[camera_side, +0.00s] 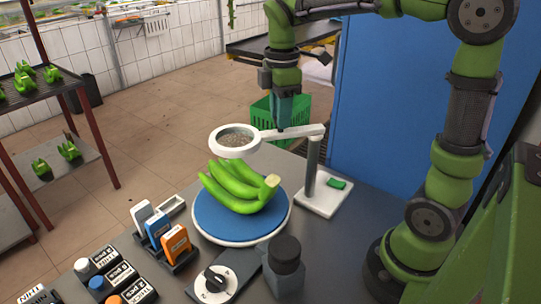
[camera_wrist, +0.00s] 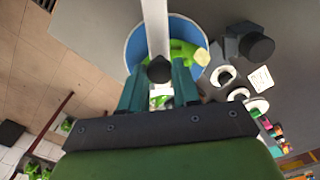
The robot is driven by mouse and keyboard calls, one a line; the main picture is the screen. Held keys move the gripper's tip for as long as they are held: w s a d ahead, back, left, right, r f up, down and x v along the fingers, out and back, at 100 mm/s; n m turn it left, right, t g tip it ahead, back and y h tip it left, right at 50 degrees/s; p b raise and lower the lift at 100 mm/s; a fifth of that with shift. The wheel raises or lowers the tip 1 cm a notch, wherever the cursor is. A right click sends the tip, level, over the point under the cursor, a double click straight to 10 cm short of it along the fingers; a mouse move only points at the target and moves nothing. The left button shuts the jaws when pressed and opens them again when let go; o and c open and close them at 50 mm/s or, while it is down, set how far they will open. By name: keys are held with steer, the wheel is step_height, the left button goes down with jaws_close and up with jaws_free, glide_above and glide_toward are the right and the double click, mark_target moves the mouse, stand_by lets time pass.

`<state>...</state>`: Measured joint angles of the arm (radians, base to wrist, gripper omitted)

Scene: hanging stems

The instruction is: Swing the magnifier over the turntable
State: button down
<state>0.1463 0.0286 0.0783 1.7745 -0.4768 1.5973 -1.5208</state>
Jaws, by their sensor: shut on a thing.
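The magnifier (camera_side: 235,141) has a white ring lens on a white arm. The arm joins a grey post on a white base (camera_side: 318,205) to the right of the turntable. The lens appears above the turntable (camera_side: 211,224), a blue disc with a white rim bearing green bananas (camera_side: 235,187). My gripper (camera_side: 280,128) reaches down to the magnifier arm between lens and post. In the wrist view, its teal fingers (camera_wrist: 160,88) are shut on a black knob (camera_wrist: 159,69) at the white arm (camera_wrist: 155,25). The blue disc (camera_wrist: 134,45) shows beneath; I cannot make out the lens there.
A dark bottle (camera_side: 284,268) and a dial box (camera_side: 216,283) stand in front of the turntable. Coloured cards in a holder (camera_side: 174,243) and labelled buttons (camera_side: 113,275) are at left. A blue panel (camera_side: 385,95) rises behind the post; a green crate (camera_side: 262,110) stands beyond the table.

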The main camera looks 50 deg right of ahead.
steer(key=c, duration=0.8)
jaws_free()
step_height(320, 180, up, 17)
stand_by(0.3)
